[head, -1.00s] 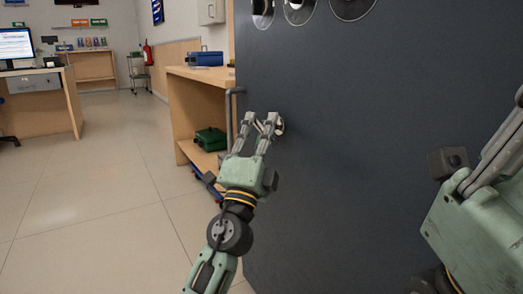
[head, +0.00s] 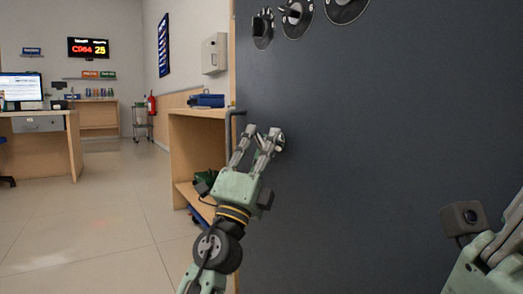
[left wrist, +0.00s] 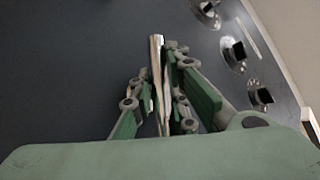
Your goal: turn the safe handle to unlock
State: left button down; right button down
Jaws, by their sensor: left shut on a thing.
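The dark grey safe door (head: 390,150) fills the right half of the head view. My left gripper (head: 262,136) is at the left part of this door, shut on the safe handle (head: 280,142). The fingers hide most of the handle in the head view. In the left wrist view, the shiny handle bar (left wrist: 156,70) lies between the fingers of my left gripper (left wrist: 160,95). My right gripper (head: 492,255) is partly in view at the lower right, apart from the door, its fingertips cut off by the edge.
Several round dials, one of them here (head: 297,14), sit high on the door. A grey tubular bar (head: 229,130) stands at its left edge. A wooden shelf (head: 197,150) with a blue case (head: 206,100) is left of the door. The tiled floor (head: 95,220) at left is clear.

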pick_arm(q)
jog(key=c, duration=1.7)
grip_release()
jog(key=shift+v, duration=3.75)
